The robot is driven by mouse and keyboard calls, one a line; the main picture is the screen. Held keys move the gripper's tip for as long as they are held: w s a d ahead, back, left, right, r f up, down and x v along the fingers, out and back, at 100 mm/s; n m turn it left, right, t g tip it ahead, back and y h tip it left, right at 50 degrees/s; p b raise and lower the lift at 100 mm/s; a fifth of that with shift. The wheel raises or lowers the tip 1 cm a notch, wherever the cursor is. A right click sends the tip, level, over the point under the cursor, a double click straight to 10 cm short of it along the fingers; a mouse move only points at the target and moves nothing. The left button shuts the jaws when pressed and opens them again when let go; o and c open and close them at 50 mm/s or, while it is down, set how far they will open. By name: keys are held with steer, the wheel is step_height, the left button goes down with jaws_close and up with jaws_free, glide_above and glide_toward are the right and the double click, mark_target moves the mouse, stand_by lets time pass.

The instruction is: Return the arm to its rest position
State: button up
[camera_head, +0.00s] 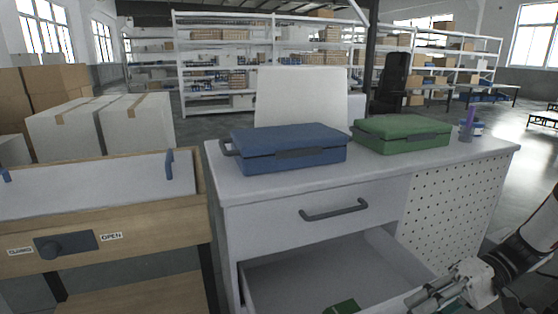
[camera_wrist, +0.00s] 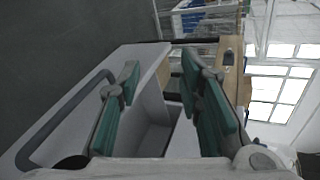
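My gripper (camera_head: 428,297) is at the lower right in the head view, beside the right part of the open lower drawer (camera_head: 290,275). My arm (camera_head: 525,245) comes in from the right edge. In the wrist view, the two green-padded fingers of my gripper (camera_wrist: 160,75) stand apart with nothing held between them. The wrist view is turned on its side. It shows the drawer's inside (camera_wrist: 152,140) between and behind the fingers, and a grey bar handle (camera_wrist: 60,115) to their left. How close the fingers are to the drawer front is unclear.
A blue case (camera_head: 290,147) and a green case (camera_head: 400,134) lie on the white cabinet top (camera_head: 370,168). The upper drawer (camera_head: 300,212) is shut. A wooden bench (camera_head: 100,232) stands left. Open floor (camera_head: 535,150) shows at right.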

steer(key=s+a+r+g+h, duration=0.1)
steer(key=s+a+r+h, duration=0.6)
steer(key=s+a+r, duration=0.3)
steer(key=s+r+t+h, duration=0.4)
steer(key=s+h, duration=0.2)
steer(key=s, duration=0.5)
step_height(320, 180, up, 26)
steer(key=t+p, duration=0.3)
steer(key=p, duration=2.2)
steer(key=shift+s+d+r+t, duration=0.2)
steer(key=shift+s+d+t, duration=0.1)
steer(key=shift+d+t, duration=0.1)
steer(key=shift+d, duration=0.1)
